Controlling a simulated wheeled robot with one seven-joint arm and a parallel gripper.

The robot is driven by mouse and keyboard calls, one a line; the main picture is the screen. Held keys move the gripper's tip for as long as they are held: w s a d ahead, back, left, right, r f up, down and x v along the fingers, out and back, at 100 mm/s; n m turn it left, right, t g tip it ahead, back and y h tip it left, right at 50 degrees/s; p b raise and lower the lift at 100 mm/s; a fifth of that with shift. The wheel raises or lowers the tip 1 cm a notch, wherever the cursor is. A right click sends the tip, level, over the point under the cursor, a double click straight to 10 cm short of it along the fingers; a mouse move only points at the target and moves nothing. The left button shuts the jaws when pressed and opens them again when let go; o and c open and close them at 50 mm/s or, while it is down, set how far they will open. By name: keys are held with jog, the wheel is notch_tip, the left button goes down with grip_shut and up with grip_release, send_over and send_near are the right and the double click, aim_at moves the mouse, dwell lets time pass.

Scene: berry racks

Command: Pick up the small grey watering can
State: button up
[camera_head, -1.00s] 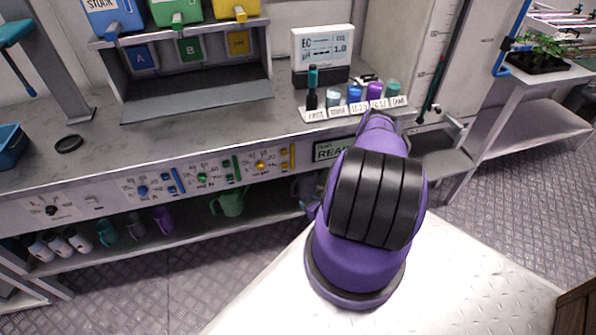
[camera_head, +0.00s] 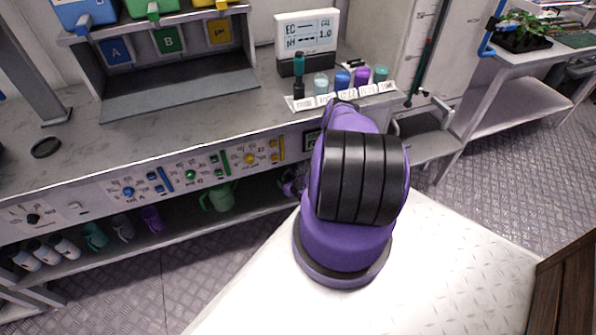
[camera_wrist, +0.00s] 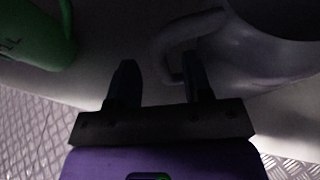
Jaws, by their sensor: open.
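The grey watering can (camera_wrist: 265,50) fills the upper right of the wrist view, with its curved handle (camera_wrist: 164,45) reaching left. My gripper (camera_wrist: 158,66) is open. The handle's outer bend shows between the two fingers in the picture, and the right finger overlaps the handle loop. I cannot tell whether either finger touches it. In the head view my purple arm reaches down to the lower shelf, and the grey can is not clearly visible there.
A green watering can (camera_head: 217,196) stands on the lower shelf, left of my gripper; it also shows in the wrist view (camera_wrist: 38,35). Several cups, including a purple one (camera_head: 152,219), stand further left. The bench top (camera_head: 180,115) hangs over the shelf.

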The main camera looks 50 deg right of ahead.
jog(key=shift+x, duration=1.15)
grip_shut()
jog(key=shift+r, duration=0.2)
